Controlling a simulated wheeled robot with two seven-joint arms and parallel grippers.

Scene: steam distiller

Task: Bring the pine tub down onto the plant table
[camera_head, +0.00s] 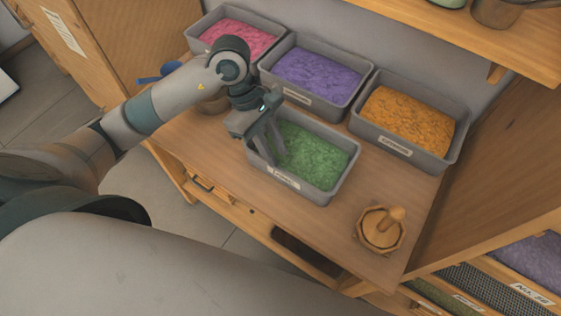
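A grey tub with green shredded plant matter (318,155), which I take for the pine tub, appears to rest on the wooden plant table (358,192) near its front edge. Its front label is too small to read. My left gripper (277,162) reaches down over the tub's left end. Its two fingers point downward with a gap between them and hide part of the left wall. I cannot tell whether they touch the tub. My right gripper is not in view.
Grey tubs of pink (238,40), purple (314,76) and orange (407,112) material stand along the back. A wooden mortar with pestle (381,230) stands at the right front. A wooden shelf (470,32) overhangs the upper right. Bare tabletop lies between the green tub and mortar.

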